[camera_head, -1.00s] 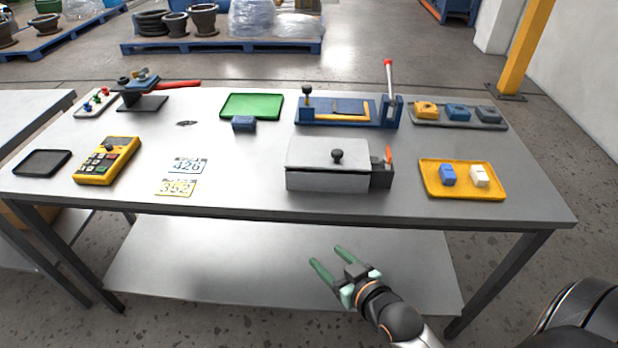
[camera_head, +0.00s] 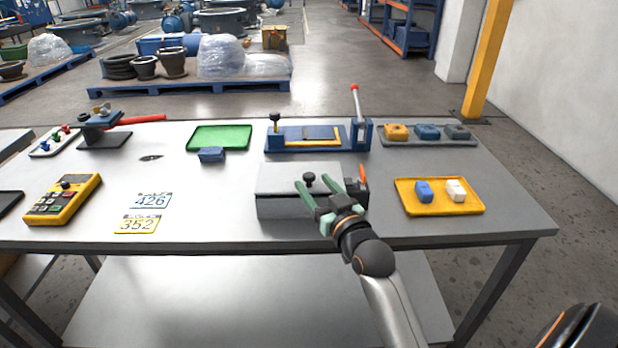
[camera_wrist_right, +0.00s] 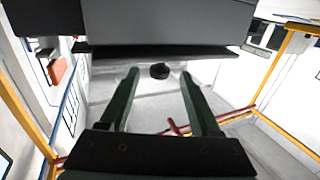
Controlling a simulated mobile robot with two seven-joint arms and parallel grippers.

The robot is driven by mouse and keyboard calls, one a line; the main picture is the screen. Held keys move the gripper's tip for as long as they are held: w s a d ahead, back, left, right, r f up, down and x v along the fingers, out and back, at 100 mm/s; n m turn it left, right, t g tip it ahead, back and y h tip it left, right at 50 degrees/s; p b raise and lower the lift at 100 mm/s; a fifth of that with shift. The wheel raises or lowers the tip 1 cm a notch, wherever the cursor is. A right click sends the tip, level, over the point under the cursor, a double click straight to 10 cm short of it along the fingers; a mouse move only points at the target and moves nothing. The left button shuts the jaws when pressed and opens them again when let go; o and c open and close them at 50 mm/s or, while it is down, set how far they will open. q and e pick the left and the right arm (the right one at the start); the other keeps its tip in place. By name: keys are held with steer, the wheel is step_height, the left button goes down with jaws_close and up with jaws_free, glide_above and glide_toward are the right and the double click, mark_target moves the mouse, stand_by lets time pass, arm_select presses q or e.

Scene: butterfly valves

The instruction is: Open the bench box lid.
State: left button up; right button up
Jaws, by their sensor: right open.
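The bench box (camera_head: 283,205) is a grey box with a light grey lid (camera_head: 278,179) near the front middle of the bench. The lid is down, with a round black knob (camera_head: 309,179) on it. My right gripper (camera_head: 314,186) is open, with its green fingers reaching over the box on either side of the knob in the head view. In the right wrist view the knob (camera_wrist_right: 160,71) shows between and beyond the open fingertips; I cannot tell whether they touch it. My left gripper is not in view.
An orange lever (camera_head: 363,174) stands on the dark block at the box's right side. A yellow tray (camera_head: 440,208) with a blue and a white block lies to the right. A blue fixture (camera_head: 318,138) stands behind the box.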

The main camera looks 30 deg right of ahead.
mark_target(311, 181)
steer(key=shift+w+d, duration=0.15)
steer(key=shift+w, duration=0.75)
steer(key=shift+w+d, duration=0.1)
steer(key=shift+w, duration=0.8)
steer(key=shift+c, duration=0.3)
jaws_close()
